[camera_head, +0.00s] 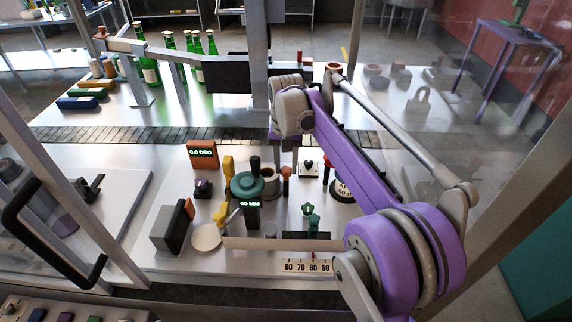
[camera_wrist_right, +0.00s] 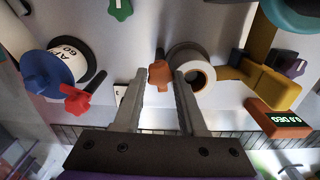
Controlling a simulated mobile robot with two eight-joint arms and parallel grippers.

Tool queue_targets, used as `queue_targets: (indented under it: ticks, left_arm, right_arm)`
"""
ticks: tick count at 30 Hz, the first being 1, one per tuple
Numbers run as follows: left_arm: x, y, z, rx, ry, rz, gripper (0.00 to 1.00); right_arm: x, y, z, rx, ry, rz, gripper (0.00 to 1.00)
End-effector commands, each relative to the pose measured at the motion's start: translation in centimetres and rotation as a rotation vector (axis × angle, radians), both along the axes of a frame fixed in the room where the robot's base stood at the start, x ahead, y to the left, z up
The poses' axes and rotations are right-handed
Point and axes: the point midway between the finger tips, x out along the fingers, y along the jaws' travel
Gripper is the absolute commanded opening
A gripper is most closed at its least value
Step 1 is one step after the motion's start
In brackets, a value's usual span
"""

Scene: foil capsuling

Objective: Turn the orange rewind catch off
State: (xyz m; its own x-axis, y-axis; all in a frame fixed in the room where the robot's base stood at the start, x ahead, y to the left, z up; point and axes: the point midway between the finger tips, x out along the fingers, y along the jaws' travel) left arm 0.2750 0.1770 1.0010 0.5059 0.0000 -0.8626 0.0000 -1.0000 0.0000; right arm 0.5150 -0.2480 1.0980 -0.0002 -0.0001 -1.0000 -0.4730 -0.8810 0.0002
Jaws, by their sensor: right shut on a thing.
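The orange rewind catch (camera_wrist_right: 158,75) is a small lobed knob in the right wrist view, beside a roll with a dark rim and pale core (camera_wrist_right: 192,70). In the head view the catch (camera_head: 286,173) is a small orange-brown spot below my right wrist, beside the roll (camera_head: 268,181). Its exact turn angle is hard to read. My left gripper is in neither view.
A red knob (camera_wrist_right: 76,100) and a blue-hubbed labelled roll (camera_wrist_right: 68,66) stand left of my fingers in the wrist view. Yellow blocks (camera_wrist_right: 270,85) and an orange display (camera_wrist_right: 277,118) are on the right. Green bottles (camera_head: 170,60) stand at the back.

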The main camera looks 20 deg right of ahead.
Motion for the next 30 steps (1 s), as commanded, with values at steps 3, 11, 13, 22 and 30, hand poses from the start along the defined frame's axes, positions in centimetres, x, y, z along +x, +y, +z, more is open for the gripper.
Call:
queue_targets:
  ticks: [3,11,13,22,30]
  left_arm:
    - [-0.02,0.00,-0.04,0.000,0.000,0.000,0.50]
    - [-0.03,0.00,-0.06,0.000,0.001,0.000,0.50]
    - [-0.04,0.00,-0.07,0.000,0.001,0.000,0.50]
    - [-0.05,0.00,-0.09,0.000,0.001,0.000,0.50]
    - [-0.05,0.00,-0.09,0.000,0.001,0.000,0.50]
  right_arm:
    - [-0.02,0.00,-0.01,0.000,0.001,-0.111,0.00]
    - [-0.03,0.01,-0.01,0.000,0.001,-0.336,0.00]
    - [-0.03,0.01,-0.01,0.000,0.001,-0.389,0.00]
    - [-0.02,0.02,-0.01,0.000,0.001,-0.544,0.00]
    - [-0.02,0.03,-0.01,0.000,0.001,-0.597,0.00]
